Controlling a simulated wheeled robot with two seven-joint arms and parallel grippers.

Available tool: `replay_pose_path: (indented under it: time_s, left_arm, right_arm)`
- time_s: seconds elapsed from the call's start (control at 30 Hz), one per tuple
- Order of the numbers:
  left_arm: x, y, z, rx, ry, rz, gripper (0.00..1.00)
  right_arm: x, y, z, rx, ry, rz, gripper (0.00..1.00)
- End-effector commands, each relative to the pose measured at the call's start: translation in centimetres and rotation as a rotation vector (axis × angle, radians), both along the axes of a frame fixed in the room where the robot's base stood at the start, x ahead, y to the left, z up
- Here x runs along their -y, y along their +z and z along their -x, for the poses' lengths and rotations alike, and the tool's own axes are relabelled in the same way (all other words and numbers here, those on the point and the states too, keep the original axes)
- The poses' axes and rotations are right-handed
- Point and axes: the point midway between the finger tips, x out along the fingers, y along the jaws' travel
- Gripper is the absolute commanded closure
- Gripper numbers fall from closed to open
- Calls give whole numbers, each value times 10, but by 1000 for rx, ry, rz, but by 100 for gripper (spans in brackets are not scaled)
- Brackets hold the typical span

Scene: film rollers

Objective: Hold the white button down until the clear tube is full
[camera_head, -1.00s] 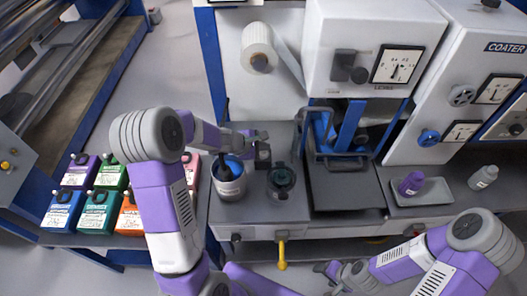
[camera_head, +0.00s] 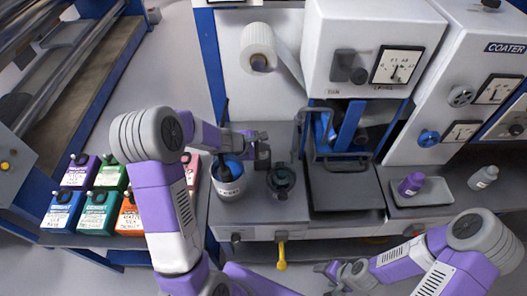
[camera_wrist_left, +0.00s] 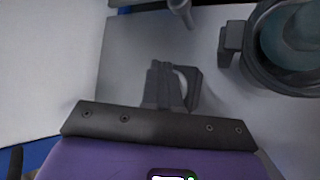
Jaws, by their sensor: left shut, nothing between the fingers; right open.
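My left gripper (camera_wrist_left: 163,85) is shut and empty, pointing down at the bench. A pale round piece, probably the white button (camera_wrist_left: 183,78), shows beside its fingertips on a small dark block. The fingers partly hide it, and I cannot tell whether it is pressed. In the head view my left gripper (camera_head: 262,150) is between a white pot and a dark round vessel (camera_head: 281,181) with a greenish inside. This vessel also shows in the left wrist view (camera_wrist_left: 290,45). I cannot make out a clear tube or its fill level. My right gripper (camera_head: 328,268) is open, low in front of the bench.
The white pot (camera_head: 228,180) with blue inside stands left of the left gripper. A dark tray (camera_head: 345,188) lies right of the vessel, under the white machine (camera_head: 370,40). A yellow lever (camera_head: 282,255) hangs at the bench front. Several coloured canisters (camera_head: 97,212) stand at left.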

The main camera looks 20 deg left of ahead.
Motion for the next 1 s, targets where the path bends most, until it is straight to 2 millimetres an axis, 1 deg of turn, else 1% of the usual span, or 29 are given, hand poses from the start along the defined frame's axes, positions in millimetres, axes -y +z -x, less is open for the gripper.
replay_pose_path:
  time_s: [0.03, 0.23, 0.57, 0.67, 0.83, 1.0]
  left_arm:
    - [-12, -13, 12, -38, 17, -16, 100]
    - [-17, -8, 15, -37, 19, -16, 100]
    - [-18, -4, 15, -35, 19, -17, 100]
    - [-17, 3, 15, -34, 17, -17, 100]
    - [-17, 22, 14, -32, 20, -16, 100]
    - [-13, 41, 11, -27, 14, -13, 100]
  right_arm:
    - [0, 1, 0, 0, 0, 0, 35]
    - [0, 5, 0, 0, 0, 0, 35]
    - [0, 7, 0, 0, 0, 0, 35]
    - [0, 13, 0, 0, 0, 0, 35]
    - [0, 28, 0, 0, 0, 0, 35]
    - [0, 42, 0, 0, 0, 0, 35]
